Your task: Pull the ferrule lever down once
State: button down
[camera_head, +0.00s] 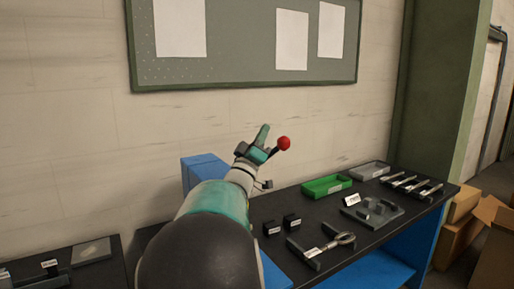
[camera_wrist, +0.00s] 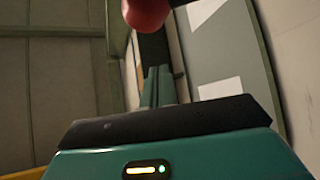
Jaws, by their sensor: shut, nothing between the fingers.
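The ferrule lever shows as a round red knob (camera_head: 284,143) on a short dark rod, raised above the bench. The rest of the lever is hidden behind my arm. My gripper (camera_head: 265,132) is just left of the knob in the head view, its fingers pointing up, shut and empty. In the wrist view the red knob (camera_wrist: 147,12) is cut by the top edge, beyond the tips of my gripper (camera_wrist: 156,72). I cannot tell whether the fingers touch the knob or the rod.
A blue box (camera_head: 200,168) stands behind my arm. The dark bench (camera_head: 325,263) holds a green tray (camera_head: 326,186), a grey tray (camera_head: 370,171), small black blocks, a ring-ended tool (camera_head: 340,241) and several metal tools at right. Cardboard boxes (camera_head: 462,225) stand beyond the bench.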

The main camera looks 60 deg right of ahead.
jog(key=shift+s+d+f, duration=0.45)
jog(key=shift+s+d, duration=0.15)
jog(key=shift+s, duration=0.05)
jog(key=shift+s+d+f, duration=0.4)
jog(key=shift+s+d, duration=0.2)
jog(key=shift+f+g, duration=0.1)
jog(key=shift+g, duration=0.2)
